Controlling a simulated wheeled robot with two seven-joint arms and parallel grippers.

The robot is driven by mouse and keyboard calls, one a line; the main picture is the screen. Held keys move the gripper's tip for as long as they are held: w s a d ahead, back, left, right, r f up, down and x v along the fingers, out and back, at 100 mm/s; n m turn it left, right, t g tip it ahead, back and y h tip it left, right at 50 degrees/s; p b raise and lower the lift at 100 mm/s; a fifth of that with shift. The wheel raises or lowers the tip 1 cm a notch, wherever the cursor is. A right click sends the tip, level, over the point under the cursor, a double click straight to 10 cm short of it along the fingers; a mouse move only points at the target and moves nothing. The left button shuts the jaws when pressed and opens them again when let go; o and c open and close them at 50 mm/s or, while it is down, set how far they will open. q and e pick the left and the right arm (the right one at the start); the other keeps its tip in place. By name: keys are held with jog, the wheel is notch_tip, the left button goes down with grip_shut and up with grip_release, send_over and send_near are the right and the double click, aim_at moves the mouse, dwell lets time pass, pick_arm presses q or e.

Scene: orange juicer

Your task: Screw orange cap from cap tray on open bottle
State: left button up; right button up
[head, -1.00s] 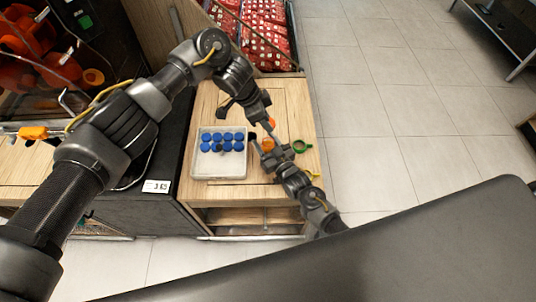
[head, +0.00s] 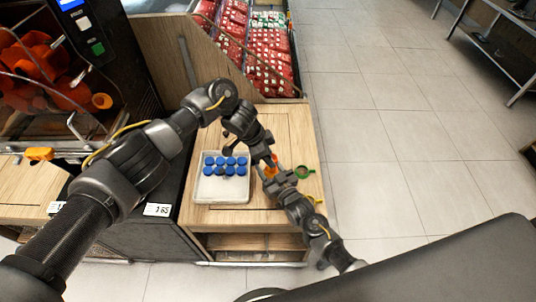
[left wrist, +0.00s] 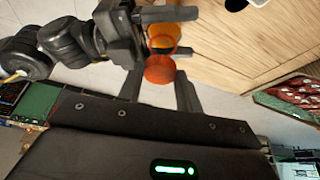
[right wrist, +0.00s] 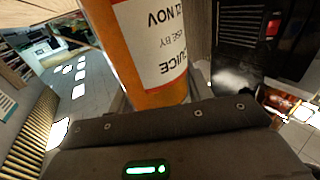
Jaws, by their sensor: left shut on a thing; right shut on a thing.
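My left gripper (head: 269,161) is shut on an orange cap (left wrist: 160,69), which shows between its fingers in the left wrist view. My right gripper (head: 276,179) is shut on the bottle of orange juice (right wrist: 150,50), which has a white label in the right wrist view. The bottle (left wrist: 163,40) is right beside the cap in the left wrist view. The two overlap there, and I cannot tell whether they touch. The cap tray (head: 222,193) is left of the grippers and holds several blue caps (head: 226,165). The bottle's mouth is hidden.
A green ring-shaped thing (head: 305,171) lies on the wooden counter (head: 290,128) right of the grippers. The juicer (head: 55,80) stands at the back left. A crate of red packages (head: 265,50) is behind. The counter behind the grippers is clear.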

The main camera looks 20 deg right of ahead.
pick_arm(q)
jog(key=shift+f, duration=0.15)
jog(key=shift+f, duration=0.75)
jog(key=shift+f, duration=0.55)
pick_arm(e)
grip_shut()
pick_arm(q)
jog(key=shift+f+m+g, duration=0.15)
jog(key=shift+m+g, duration=0.15)
jog(key=shift+m, duration=0.5)
pick_arm(e)
jog(key=shift+a, duration=0.1)
pick_arm(q)
jog(key=shift+w+m+g, duration=0.1)
jog(key=shift+m+g, duration=0.2)
jog(key=shift+m, duration=0.5)
jog(key=o, duration=1)
jog(key=shift+c, duration=0.2)
